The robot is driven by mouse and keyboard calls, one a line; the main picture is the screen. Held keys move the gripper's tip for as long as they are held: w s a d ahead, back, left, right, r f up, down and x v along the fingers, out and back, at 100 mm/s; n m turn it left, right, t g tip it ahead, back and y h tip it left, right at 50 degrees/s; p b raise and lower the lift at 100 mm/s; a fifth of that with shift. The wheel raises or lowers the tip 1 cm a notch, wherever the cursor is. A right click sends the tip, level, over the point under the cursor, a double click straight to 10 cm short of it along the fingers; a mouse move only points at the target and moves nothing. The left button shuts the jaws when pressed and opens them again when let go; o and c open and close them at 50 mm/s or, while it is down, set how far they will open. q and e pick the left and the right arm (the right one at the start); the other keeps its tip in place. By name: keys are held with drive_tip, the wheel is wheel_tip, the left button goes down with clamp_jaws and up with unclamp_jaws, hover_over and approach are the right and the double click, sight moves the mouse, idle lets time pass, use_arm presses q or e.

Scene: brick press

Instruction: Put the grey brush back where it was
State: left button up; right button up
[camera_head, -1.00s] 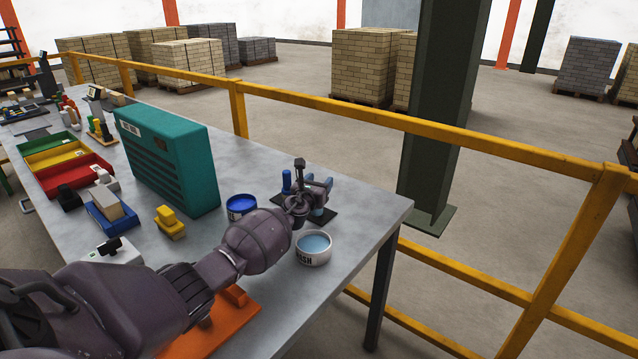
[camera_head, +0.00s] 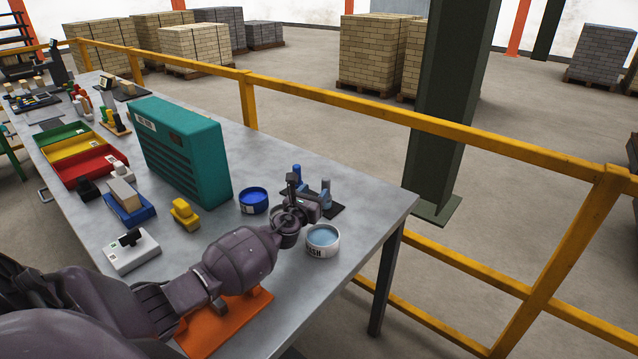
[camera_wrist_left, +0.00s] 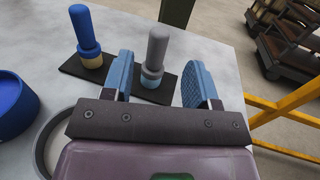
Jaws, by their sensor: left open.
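The grey brush (camera_head: 326,188) stands upright on a black pad (camera_head: 334,210) near the table's far right corner. In the left wrist view the grey brush (camera_wrist_left: 157,52) has a pale blue lower part and stands on the black pad (camera_wrist_left: 160,88). My left gripper (camera_wrist_left: 162,82) is open, its blue fingers either side of the brush's line and apart from it. In the head view my left gripper (camera_head: 306,203) is close to the brush, partly hiding the pad. The blue brush (camera_head: 297,172) stands upright to the left; it also shows in the left wrist view (camera_wrist_left: 83,30).
A wash tub (camera_head: 322,242) with blue liquid stands close beside my gripper. A blue pot (camera_head: 254,201) is left of the brushes. A teal case (camera_head: 182,150) stands behind my arm. A yellow rail (camera_head: 420,130) runs past the grey table (camera_head: 375,205).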

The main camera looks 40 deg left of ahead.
use_arm(q)
drive_tip(key=shift+s+d+f, duration=0.1)
drive_tip(key=shift+s+d, duration=0.1)
drive_tip(key=shift+s, duration=0.75)
